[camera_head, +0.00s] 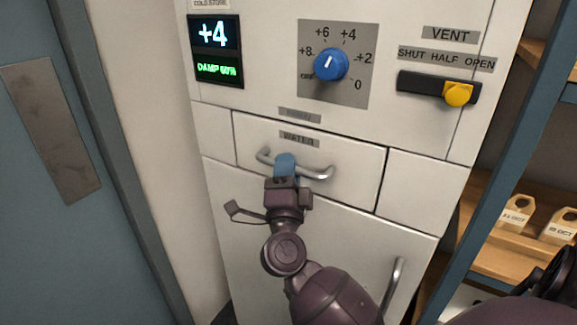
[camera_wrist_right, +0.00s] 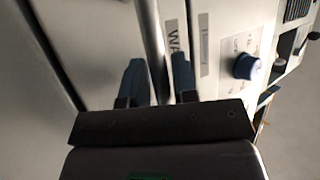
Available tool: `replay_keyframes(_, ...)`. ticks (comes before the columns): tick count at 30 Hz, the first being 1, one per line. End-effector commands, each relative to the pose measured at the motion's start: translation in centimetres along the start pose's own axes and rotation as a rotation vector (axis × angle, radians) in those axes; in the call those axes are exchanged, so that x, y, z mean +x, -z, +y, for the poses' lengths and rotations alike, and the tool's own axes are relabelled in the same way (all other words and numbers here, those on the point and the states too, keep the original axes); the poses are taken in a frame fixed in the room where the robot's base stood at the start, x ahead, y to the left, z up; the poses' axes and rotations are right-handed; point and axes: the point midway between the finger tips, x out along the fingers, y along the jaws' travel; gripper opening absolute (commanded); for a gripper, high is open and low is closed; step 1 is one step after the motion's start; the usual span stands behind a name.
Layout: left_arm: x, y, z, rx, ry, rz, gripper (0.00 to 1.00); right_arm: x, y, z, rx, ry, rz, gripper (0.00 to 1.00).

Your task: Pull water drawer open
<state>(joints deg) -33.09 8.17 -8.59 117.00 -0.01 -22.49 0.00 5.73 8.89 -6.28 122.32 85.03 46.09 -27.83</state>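The water drawer (camera_head: 345,163) has a white front with a "WATER" label and a curved metal handle (camera_head: 318,173). Its front looks flush with the cabinet around it. My right gripper (camera_head: 286,163) is at the handle, its blue fingertips over the bar's middle. The fingers hide part of the bar. My left gripper is not in view.
Above the drawer are a display (camera_head: 217,52), a blue dial (camera_head: 331,65) and a yellow vent slider (camera_head: 457,93). A lower door with a vertical handle (camera_head: 393,285) is below. Shelves with tagged items (camera_head: 517,212) stand at right, a blue-grey door (camera_head: 50,240) at left.

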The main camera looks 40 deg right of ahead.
Motion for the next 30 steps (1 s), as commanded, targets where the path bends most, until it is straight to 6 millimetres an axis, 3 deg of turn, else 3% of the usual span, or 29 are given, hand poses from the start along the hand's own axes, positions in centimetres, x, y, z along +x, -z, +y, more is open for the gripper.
replay_keyframes(9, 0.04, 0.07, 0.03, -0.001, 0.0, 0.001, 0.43, 0.23, 0.01, 0.04, 0.0, -0.001, 0.0, 0.26)
replay_keyframes(15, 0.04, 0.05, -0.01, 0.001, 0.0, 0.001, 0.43, 0.21, 0.0, 0.04, 0.0, -0.001, 0.0, 0.0)
replay_keyframes(30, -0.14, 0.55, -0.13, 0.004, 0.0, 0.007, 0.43, 0.22, 0.04, -0.05, 0.0, -0.001, 0.001, 0.0)
